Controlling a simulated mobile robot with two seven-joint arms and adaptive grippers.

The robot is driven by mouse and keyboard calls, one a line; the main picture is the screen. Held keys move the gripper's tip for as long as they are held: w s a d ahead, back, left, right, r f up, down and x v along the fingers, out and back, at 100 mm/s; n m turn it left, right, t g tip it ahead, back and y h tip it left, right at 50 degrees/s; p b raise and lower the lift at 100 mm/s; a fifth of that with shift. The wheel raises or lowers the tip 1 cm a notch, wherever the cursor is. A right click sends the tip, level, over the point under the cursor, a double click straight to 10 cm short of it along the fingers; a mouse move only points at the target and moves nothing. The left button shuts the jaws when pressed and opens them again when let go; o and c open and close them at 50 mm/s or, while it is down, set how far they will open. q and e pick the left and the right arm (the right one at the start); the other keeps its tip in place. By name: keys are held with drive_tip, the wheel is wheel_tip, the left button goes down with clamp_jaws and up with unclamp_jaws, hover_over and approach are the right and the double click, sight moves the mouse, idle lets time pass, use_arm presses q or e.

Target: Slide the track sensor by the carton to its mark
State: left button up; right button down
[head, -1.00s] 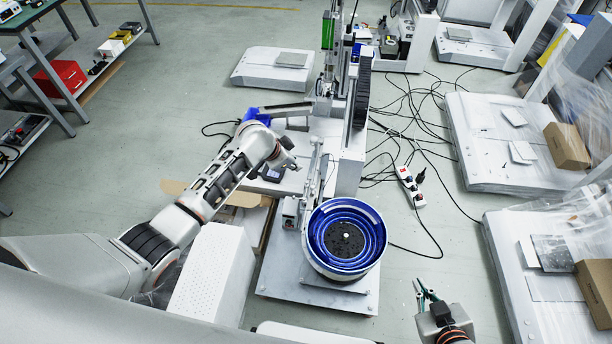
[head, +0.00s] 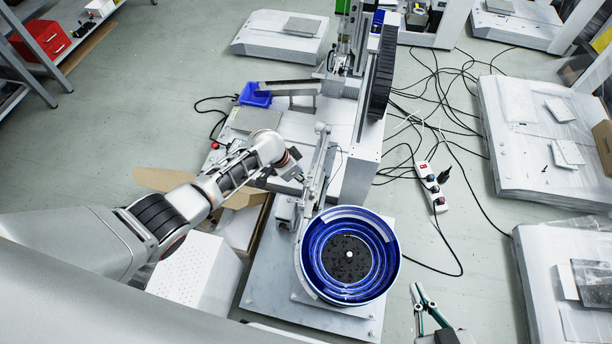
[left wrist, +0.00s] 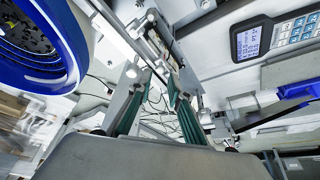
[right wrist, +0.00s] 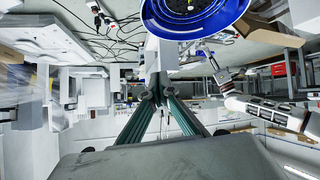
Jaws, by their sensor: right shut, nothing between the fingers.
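The linear track (head: 318,165) runs from the bowl feeder toward the gantry machine. My left gripper (head: 299,177) is beside the track, on its left side. In the left wrist view its fingers (left wrist: 153,76) are apart, with the metal rail and small fittings beyond them. I cannot clearly pick out the track sensor or its mark; the gripper hides part of the track. An opened brown carton (head: 243,196) lies left of the track, partly behind my left arm. My right gripper (head: 424,300) is shut and empty, right of the bowl. Its closed fingers also show in the right wrist view (right wrist: 160,88).
The blue bowl feeder (head: 314,236) stands at the near end of the track. A blue bin (head: 256,95) and a grey panel (head: 252,120) lie beyond my left gripper. A power strip (head: 431,185) and tangled cables lie on the floor at right.

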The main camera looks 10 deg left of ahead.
use_arm(q)
drive_tip(key=f, duration=0.2)
drive_tip(key=shift+s+d+f+b, duration=0.15)
drive_tip(key=shift+d+f+b, duration=0.05)
drive_tip(key=shift+f+b, duration=0.1)
drive_tip(key=shift+w+d+f+b, duration=0.25)
drive_tip(key=shift+w+f+b, duration=0.15)
drive_tip(key=shift+w, duration=0.2)
use_arm(e)
drive_tip(key=shift+w+a+r+y, duration=0.15)
drive_tip(key=shift+w+a+r, duration=0.1)
drive_tip(key=shift+a, duration=0.25)
drive_tip(key=shift+w+a+r+y, duration=0.15)
drive_tip(key=shift+a+r, duration=0.05)
drive_tip(key=shift+a, duration=0.3)
use_arm(q)
drive_tip(key=shift+r, duration=0.1)
